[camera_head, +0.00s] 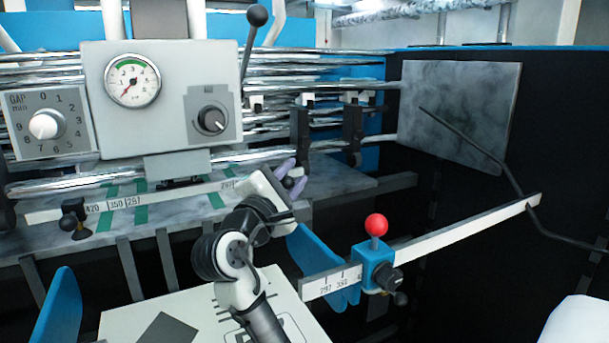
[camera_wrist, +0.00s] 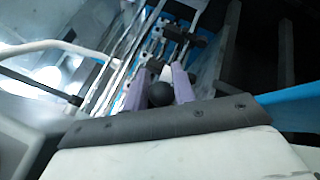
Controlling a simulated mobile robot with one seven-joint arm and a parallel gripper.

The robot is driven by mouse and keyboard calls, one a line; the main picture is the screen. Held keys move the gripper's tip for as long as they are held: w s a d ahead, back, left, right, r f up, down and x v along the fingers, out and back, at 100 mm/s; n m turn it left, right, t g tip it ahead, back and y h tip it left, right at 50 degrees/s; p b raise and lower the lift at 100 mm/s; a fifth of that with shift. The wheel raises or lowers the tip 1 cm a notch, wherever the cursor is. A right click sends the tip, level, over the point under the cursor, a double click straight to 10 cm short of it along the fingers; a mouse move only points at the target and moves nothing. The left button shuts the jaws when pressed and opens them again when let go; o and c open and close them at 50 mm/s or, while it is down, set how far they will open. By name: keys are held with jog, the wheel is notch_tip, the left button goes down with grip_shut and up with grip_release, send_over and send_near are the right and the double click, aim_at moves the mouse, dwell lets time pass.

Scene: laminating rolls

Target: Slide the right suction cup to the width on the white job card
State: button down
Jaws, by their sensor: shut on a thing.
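My gripper (camera_head: 288,181) has purple fingers and is shut on a round black knob, which I take to be that of the right suction cup (camera_head: 288,183). In the wrist view the black knob (camera_wrist: 160,94) sits between the two fingers. The cup below is hidden. It is at the right end of a white scale bar (camera_head: 165,196) marked 420, 350, 297 on the left and 297 near my gripper. The left suction cup (camera_head: 72,215) hangs near the 420 mark. No job card with a readable width shows; a pale sheet or panel (camera_head: 125,325) lies low, partly behind my arm.
A grey panel with a pressure gauge (camera_head: 132,80) and a dial (camera_head: 47,124) stands behind the bar at left. A blue clamp (camera_head: 374,267) with a red ball sits on a second scale bar (camera_head: 460,233) at right. Chrome rollers (camera_head: 350,86) run behind.

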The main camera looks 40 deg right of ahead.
jog(key=shift+w+a+f, duration=0.2)
jog(key=shift+w+a, duration=0.05)
jog(key=shift+a, duration=0.35)
jog(key=c, duration=1.2)
grip_release()
jog(key=shift+w, duration=0.1)
jog(key=b+v, duration=0.3)
jog(key=v, duration=0.9)
jog(key=shift+r, duration=0.1)
